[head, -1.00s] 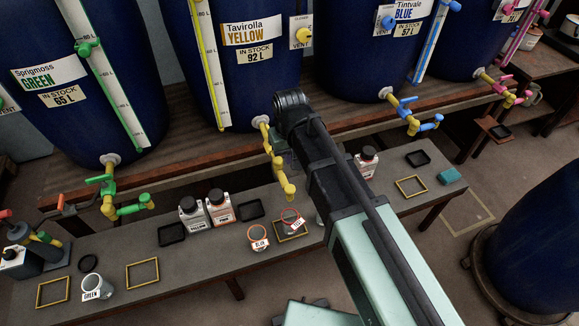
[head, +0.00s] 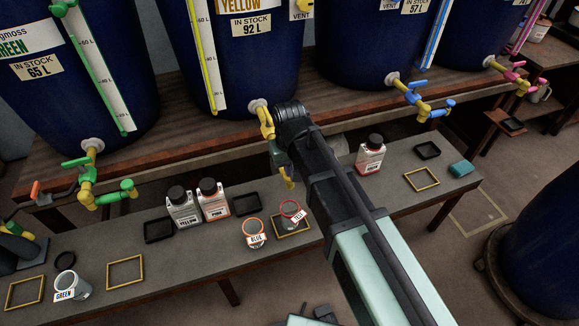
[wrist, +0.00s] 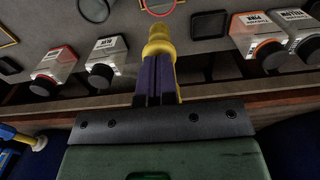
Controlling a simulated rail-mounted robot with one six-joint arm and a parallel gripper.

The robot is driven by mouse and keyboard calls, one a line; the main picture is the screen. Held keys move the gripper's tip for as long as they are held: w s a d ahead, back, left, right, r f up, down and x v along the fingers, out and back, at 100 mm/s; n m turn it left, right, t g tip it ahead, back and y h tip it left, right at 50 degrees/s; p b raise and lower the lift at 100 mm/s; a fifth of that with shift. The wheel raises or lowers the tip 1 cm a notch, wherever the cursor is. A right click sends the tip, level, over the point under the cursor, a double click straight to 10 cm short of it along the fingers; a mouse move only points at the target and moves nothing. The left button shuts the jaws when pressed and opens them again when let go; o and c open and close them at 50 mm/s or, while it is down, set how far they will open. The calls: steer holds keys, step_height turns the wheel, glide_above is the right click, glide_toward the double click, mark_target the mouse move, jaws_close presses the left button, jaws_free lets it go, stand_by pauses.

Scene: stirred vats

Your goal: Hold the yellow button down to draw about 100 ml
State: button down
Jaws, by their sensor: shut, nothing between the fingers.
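The yellow vat (head: 262,65) stands behind the bench, with a label reading 92 L. Its yellow tap (head: 263,110) sticks out at the bottom, and its spout (head: 287,179) points down. My gripper (head: 282,158) is at this tap, partly hidden by my arm. In the wrist view, my shut, empty fingers (wrist: 157,80) reach up to the yellow tap (wrist: 158,42), overlapping it; I cannot tell if they touch. I cannot make out a separate button. A red-rimmed jar (head: 292,214) labelled RED stands in a yellow frame (head: 291,230) below the spout.
A BLUE-labelled jar (head: 254,234) stands just left of it. YELLOW (head: 182,210) and PINK (head: 213,203) bottles stand farther left, and another bottle (head: 370,158) to the right. The green tap (head: 92,180) and blue tap (head: 418,100) stick out either side.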

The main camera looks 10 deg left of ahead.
step_height(320, 180, down, 2)
steer(key=shift+f+b, duration=0.1)
steer(key=shift+b, duration=1)
steer(key=shift+s+d+f+b, duration=0.15)
steer(key=shift+s+b, duration=0.05)
steer(key=shift+b, duration=0.2)
steer(key=shift+w, duration=0.1)
stand_by(0.4)
step_height(320, 180, up, 14)
steer(key=p, duration=1.4)
steer(key=shift+p, duration=0.4)
